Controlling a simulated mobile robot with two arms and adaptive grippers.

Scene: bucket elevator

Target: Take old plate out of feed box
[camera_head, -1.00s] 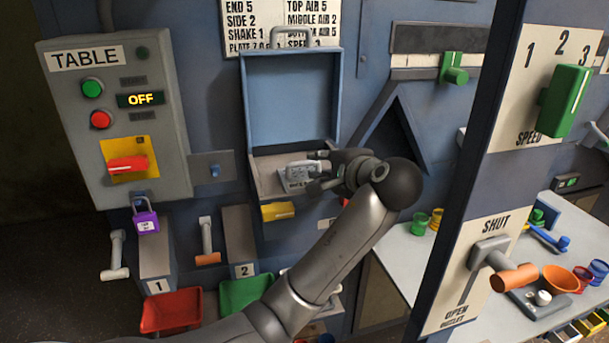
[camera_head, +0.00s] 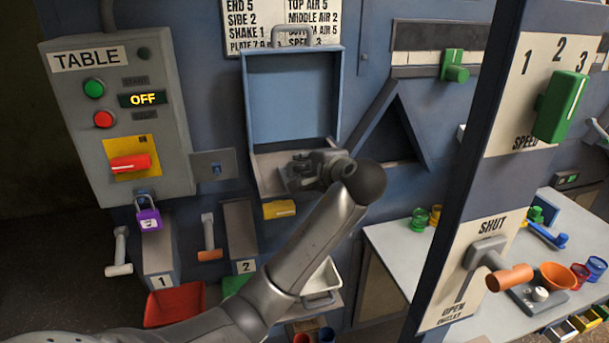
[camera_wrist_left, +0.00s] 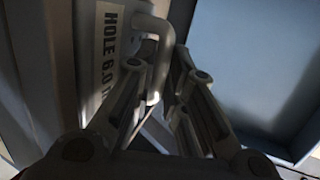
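The feed box (camera_head: 293,95) stands open in the head view, its blue lid raised. My left gripper (camera_head: 298,172) is low inside the box opening and covers most of what lies there. In the left wrist view the old plate (camera_wrist_left: 105,55) shows a pale label reading "HOLE 6.0", partly cut off. Its bent grey handle (camera_wrist_left: 154,30) comes down between the two fingers of my left gripper (camera_wrist_left: 162,75). The fingers look apart, with a narrow gap beside the handle; contact is unclear. My right gripper is not in view.
The table control panel (camera_head: 118,125) reads OFF, with a purple padlock (camera_head: 148,219) below it. Red (camera_head: 175,304) and green bins stand below the chutes. A post with speed and outlet levers (camera_head: 470,200) rises right of my arm. A worktable (camera_head: 400,250) lies behind it.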

